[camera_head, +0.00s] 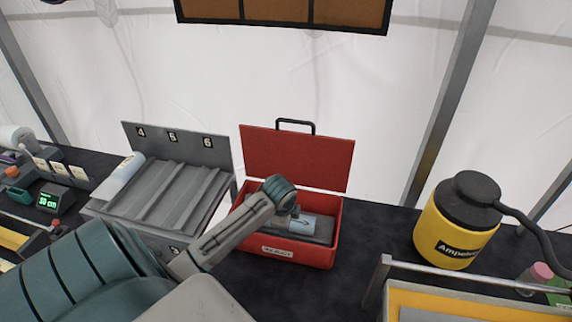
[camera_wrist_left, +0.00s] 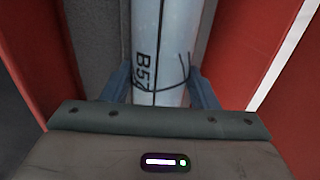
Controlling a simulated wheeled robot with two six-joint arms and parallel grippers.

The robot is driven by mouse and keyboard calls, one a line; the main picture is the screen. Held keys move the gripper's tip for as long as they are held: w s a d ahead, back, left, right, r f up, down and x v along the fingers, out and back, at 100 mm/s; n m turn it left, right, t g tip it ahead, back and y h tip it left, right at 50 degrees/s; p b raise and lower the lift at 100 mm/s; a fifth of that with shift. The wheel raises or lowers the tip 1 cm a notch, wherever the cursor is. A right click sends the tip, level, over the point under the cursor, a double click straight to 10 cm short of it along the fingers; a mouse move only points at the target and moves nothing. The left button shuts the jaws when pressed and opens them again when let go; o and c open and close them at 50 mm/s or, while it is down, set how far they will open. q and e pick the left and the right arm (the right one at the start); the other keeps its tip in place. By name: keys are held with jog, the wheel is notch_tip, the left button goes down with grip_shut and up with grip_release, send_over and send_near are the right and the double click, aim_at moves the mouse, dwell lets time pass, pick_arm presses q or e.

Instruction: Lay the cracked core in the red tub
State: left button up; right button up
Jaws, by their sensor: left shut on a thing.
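The red tub (camera_head: 322,255) is a red box with its lid (camera_head: 297,160) raised, standing on the dark table. The core (camera_head: 316,228) is a pale blue-white cylinder lying inside the tub between its walls. In the left wrist view the core (camera_wrist_left: 158,45) shows the marking B57 and dark crack lines. My left gripper (camera_wrist_left: 160,88) is shut on the core, one finger on each side of it. In the head view the left arm reaches into the tub from the left, and the wrist hides part of the tub and core. My right gripper is not in view.
A grey grooved rack (camera_head: 160,195) numbered 4, 5, 6 stands left of the tub, with another pale cylinder (camera_head: 119,176) in its left groove. A yellow canister (camera_head: 452,235) with a black hose and a metal rail (camera_head: 470,276) are at the right. Dark table is clear between tub and canister.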

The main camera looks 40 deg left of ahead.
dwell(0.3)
pick_arm(q)
jog(key=o, duration=1.3)
jog(key=shift+o, duration=0.4)
jog(key=b+v, duration=0.2)
jog(key=v, duration=0.9)
jog(key=shift+b, duration=0.3)
